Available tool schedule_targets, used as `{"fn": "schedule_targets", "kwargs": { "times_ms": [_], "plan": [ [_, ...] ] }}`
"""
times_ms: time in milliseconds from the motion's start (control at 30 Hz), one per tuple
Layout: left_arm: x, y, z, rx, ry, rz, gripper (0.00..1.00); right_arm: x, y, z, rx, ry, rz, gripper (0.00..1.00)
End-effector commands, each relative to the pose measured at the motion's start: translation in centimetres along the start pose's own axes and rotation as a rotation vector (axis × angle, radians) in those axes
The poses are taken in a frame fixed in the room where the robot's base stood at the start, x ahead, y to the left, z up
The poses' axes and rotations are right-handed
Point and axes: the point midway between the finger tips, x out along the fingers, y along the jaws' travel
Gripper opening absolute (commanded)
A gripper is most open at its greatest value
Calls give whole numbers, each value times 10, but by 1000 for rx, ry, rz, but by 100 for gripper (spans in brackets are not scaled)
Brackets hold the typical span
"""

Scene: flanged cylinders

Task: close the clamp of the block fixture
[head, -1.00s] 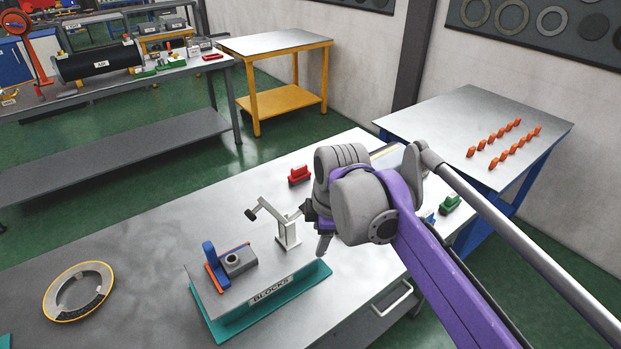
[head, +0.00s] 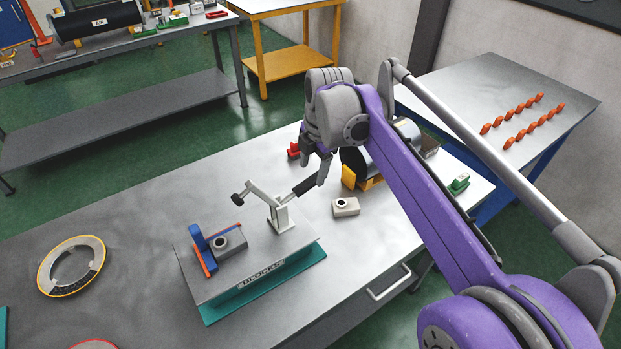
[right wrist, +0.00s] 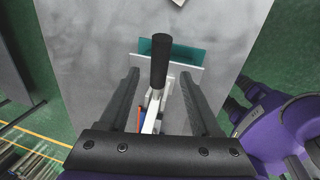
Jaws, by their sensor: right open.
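The block fixture (head: 245,275) is a grey plate labelled BLOCKS with a teal base on the near table. A grey block (head: 229,243) with a round hole sits on it against a blue and orange stop (head: 201,246). The clamp (head: 279,212) stands at the plate's right end. Its black-tipped bar (head: 256,193) is raised, clear of the block. Its black handle (head: 305,187) slants up to the right; it also shows in the right wrist view (right wrist: 160,60). My right gripper (head: 318,170) is open, its fingers on either side of the handle's line; contact is not visible.
A loose grey block (head: 346,207) lies right of the clamp. A dark cylinder with a yellow part (head: 350,176), a red item (head: 293,151) and a green item (head: 459,184) are behind. A ring (head: 72,266) lies at left. The table between ring and fixture is clear.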

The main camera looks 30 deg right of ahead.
Motion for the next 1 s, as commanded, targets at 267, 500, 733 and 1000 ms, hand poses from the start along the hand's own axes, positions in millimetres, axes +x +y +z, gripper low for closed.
{"fn": "schedule_targets", "kwargs": {
  "times_ms": [267,500,733,1000],
  "plan": [
    [2,0,2,0,-3,0,50,40,0,0,-1,0,0,64],
    [2,0,3,0,-3,0,50,46,0,0,0,0,0,64],
    [2,0,3,0,-3,0,50,46,0,0,0,0,0,50],
    [2,0,3,0,-3,0,50,46,0,0,0,0,0,1]
  ]
}}
